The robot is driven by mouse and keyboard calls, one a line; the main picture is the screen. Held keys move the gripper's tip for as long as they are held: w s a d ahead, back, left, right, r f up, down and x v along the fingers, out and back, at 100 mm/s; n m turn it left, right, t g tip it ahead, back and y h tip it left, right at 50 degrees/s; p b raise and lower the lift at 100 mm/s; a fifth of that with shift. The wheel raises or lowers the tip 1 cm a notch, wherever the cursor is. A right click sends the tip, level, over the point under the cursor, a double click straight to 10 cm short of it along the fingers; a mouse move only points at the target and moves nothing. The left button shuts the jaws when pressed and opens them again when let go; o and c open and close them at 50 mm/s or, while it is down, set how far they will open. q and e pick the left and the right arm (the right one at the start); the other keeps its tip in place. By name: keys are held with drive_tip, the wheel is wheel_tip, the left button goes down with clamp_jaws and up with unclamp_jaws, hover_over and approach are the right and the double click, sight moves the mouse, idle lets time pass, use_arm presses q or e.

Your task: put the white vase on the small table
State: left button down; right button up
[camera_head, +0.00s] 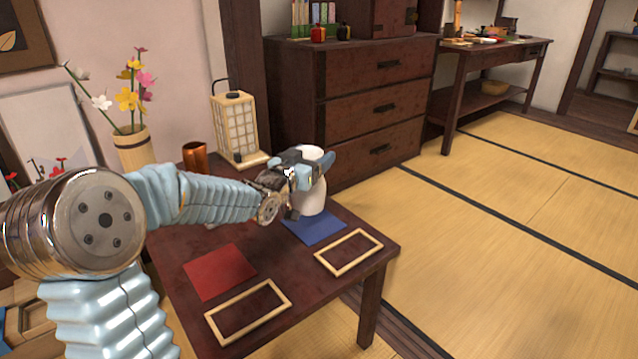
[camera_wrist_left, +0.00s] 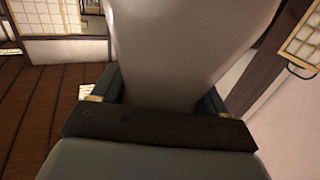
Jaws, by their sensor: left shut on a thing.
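The white vase (camera_head: 313,197) is upright over the blue mat (camera_head: 327,233) on the small dark red table (camera_head: 285,262). I cannot tell whether its base touches the mat. My left gripper (camera_head: 304,172) is shut on the vase at its upper part, reaching in from the left. In the left wrist view the vase (camera_wrist_left: 185,45) fills the middle between the fingers of my left gripper (camera_wrist_left: 165,95). My right gripper is in neither view.
A red mat (camera_head: 219,271) and two wooden frames (camera_head: 247,312) (camera_head: 348,252) lie on the table. A copper cup (camera_head: 195,157), a paper lantern (camera_head: 237,130) and a flower vase (camera_head: 133,149) stand at its back. A drawer chest (camera_head: 350,100) stands behind. Tatami floor at right is clear.

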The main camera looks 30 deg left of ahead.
use_arm(q)
drive_tip(key=w+f+b, duration=0.1)
drive_tip(key=w+f, duration=0.2)
drive_tip(key=f, duration=0.4)
drive_tip(key=shift+w+a+f, duration=0.15)
drive_tip(key=shift+w+a, duration=0.05)
drive_tip(key=shift+a, duration=0.15)
drive_tip(key=shift+f, duration=0.1)
drive_tip(key=shift+f+b, duration=0.1)
drive_tip(key=shift+b, duration=0.2)
unclamp_jaws()
